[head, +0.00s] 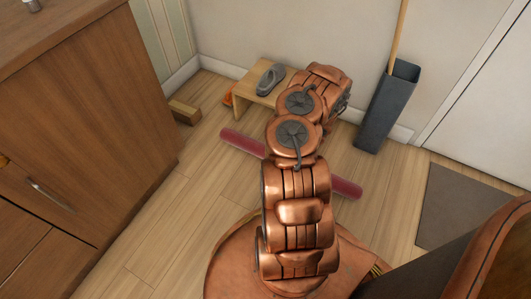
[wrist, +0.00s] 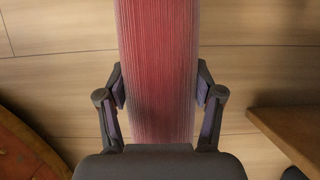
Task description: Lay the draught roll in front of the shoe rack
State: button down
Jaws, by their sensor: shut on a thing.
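The draught roll is a long dark-red ribbed cylinder. In the head view its left part (head: 242,142) and right end show on either side of my arm, which hides its middle. It crosses in front of the shoe rack (head: 243,91), a low light-wood bench with a grey shoe (head: 268,77) on top. In the wrist view the roll (wrist: 158,60) runs lengthwise between the two fingers of my gripper (wrist: 160,88), which is shut on it. My gripper is hidden in the head view. I cannot tell whether the roll touches the floor.
A wooden cabinet (head: 95,115) fills the left, with a small wooden block (head: 184,112) on the floor beside it. A dark tall bin (head: 385,108) holding a stick stands right of the rack. A grey-brown mat (head: 470,205) lies before the white door. Floor at left centre is clear.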

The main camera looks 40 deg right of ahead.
jog(key=shift+w+a+f+b, duration=0.15)
jog(key=shift+w+b, duration=0.3)
jog(key=shift+w, duration=1.5)
jog(key=shift+w+d+f+b, duration=0.15)
jog(key=shift+w+b, duration=0.3)
jog(key=shift+w, duration=1.5)
jog(key=shift+w+a+f+b, duration=0.1)
jog(key=shift+w+f+b, duration=0.25)
jog(key=shift+w, duration=1.6)
notch_tip(320, 180, down, 4)
jog(key=shift+r+b, duration=0.25)
jog(key=shift+b, duration=0.85)
jog(key=shift+r, duration=0.1)
jog(key=shift+c, duration=0.9)
grip_release()
